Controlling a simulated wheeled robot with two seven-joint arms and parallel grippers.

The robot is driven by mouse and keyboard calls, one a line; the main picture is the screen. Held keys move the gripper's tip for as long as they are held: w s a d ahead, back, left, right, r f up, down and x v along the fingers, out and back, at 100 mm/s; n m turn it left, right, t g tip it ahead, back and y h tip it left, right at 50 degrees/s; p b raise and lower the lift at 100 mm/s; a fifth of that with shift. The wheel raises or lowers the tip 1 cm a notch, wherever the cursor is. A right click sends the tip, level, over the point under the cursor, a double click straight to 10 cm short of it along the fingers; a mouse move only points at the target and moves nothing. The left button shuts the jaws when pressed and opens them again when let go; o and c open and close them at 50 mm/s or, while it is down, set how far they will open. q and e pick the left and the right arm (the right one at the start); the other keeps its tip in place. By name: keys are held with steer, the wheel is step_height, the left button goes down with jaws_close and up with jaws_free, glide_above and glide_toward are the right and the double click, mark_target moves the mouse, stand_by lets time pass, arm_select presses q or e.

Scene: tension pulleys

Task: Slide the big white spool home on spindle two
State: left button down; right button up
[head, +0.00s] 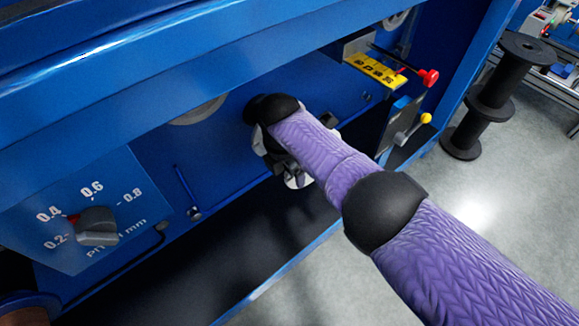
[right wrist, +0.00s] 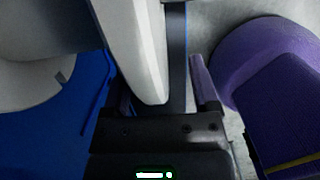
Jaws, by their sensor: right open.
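In the right wrist view a big white rounded piece (right wrist: 138,45), which looks like the white spool's rim, reaches down between the fingers of my right gripper (right wrist: 165,95). The jaws are open, with a gap showing beside the right finger. In the head view my right gripper (head: 285,165) is at the blue machine's face, largely hidden by my purple forearm. A bit of white (head: 297,182) shows just below it. The spindle behind is hidden, so I cannot tell how the spool sits on it. My left gripper is not in view.
A pale disc (head: 200,110) is partly behind the blue top beam (head: 150,75). A pitch knob (head: 97,226) is at lower left. A yellow scale (head: 375,70), a red knob (head: 429,77) and a yellow-tipped lever (head: 425,118) are at right. A black reel stand (head: 490,100) stands on the floor.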

arm_select(q)
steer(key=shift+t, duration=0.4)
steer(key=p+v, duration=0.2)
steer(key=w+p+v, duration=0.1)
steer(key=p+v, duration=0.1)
steer(key=p, duration=0.1)
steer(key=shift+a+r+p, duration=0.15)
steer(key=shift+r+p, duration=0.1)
steer(key=shift+p, duration=0.05)
arm_select(e)
step_height(320, 180, up, 9)
steer(key=shift+s+a, duration=0.35)
steer(key=shift+a, duration=0.1)
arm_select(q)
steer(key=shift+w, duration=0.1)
